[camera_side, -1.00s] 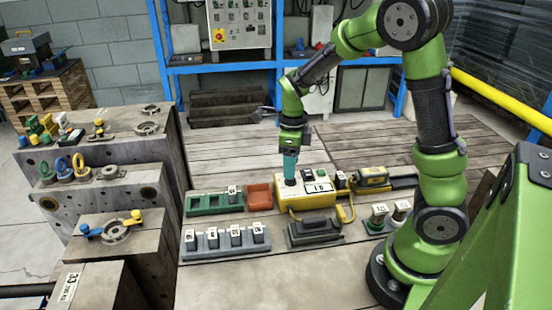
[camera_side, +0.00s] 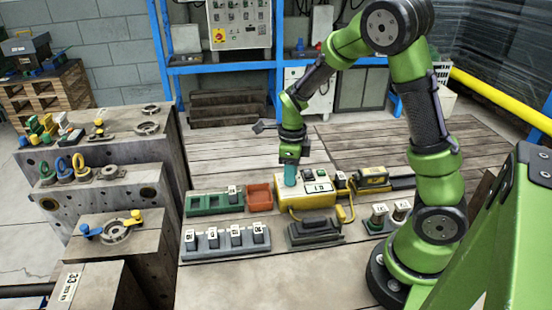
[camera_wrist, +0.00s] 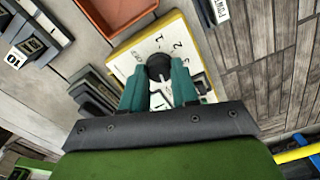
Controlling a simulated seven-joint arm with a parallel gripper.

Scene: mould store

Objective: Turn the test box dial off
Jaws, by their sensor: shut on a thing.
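The test box (camera_side: 312,203) is yellow with a pale top face and stands on the wooden bench in the side view. Its top also shows in the wrist view (camera_wrist: 137,50), with the numbers 1, 2 and 3 printed in an arc around the dial. The dial (camera_wrist: 158,67) is a round black knob. My gripper (camera_wrist: 160,80) has its teal fingers on either side of the dial, shut on it. In the side view my gripper (camera_side: 290,182) reaches down onto the left part of the box top and hides the dial there. I cannot tell which mark the dial points at.
An orange tray (camera_side: 260,190) and a green tray (camera_side: 201,212) stand left of the box. A grey rack (camera_side: 225,253) with several labelled pieces and a dark block (camera_side: 315,229) lie in front. A yellow-and-black device (camera_side: 373,174) stands at the right. The bench front is bare.

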